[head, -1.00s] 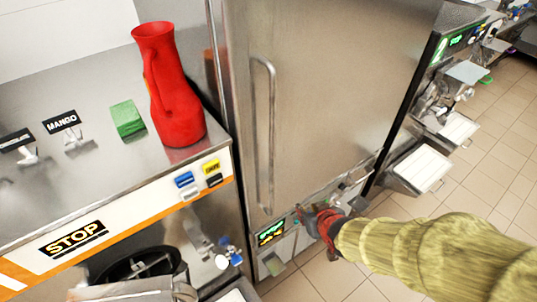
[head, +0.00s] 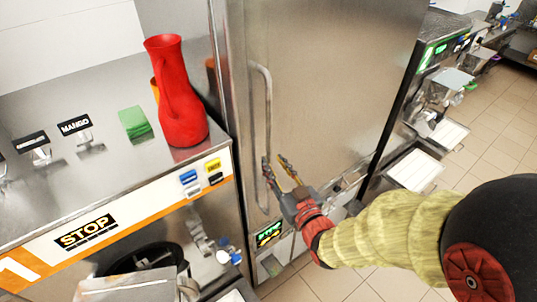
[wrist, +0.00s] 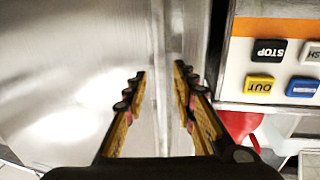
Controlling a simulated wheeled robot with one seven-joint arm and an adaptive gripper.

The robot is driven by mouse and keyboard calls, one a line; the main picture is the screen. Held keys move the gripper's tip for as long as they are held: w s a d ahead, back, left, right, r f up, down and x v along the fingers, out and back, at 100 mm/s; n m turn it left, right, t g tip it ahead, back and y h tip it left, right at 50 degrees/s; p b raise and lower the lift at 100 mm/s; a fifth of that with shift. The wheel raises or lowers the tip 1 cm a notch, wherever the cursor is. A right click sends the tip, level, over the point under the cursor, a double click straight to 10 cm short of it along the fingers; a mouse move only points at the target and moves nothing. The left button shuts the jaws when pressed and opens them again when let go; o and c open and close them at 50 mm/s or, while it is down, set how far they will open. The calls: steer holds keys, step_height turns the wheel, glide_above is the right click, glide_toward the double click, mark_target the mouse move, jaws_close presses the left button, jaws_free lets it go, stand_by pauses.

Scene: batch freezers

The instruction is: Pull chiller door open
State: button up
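The chiller door (head: 330,90) is a tall brushed-steel panel, seen shut in the head view. Its handle (head: 267,110) is a long vertical steel bar near the door's left edge. My gripper (head: 276,162) is open, its two fingers spread and pointing up at the lower half of the handle. In the wrist view, the open fingers (wrist: 160,72) reach toward the steel front (wrist: 70,80), with a vertical bright strip between them. I cannot tell whether that strip is the handle, or whether a finger touches it. Nothing is visibly held.
At left stands a steel counter with a red jug (head: 180,95), a green block (head: 134,122) and a STOP label (head: 85,232). Its buttons show upside down in the wrist view (wrist: 265,50). Machines with white trays (head: 415,169) stand right; tiled floor (head: 480,150) is open there.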

mark_target(270, 157)
steer(key=shift+p+x, duration=0.3)
steer(key=shift+x, duration=1.85)
steer(key=c, duration=0.3)
steer(key=c, duration=0.4)
jaws_close()
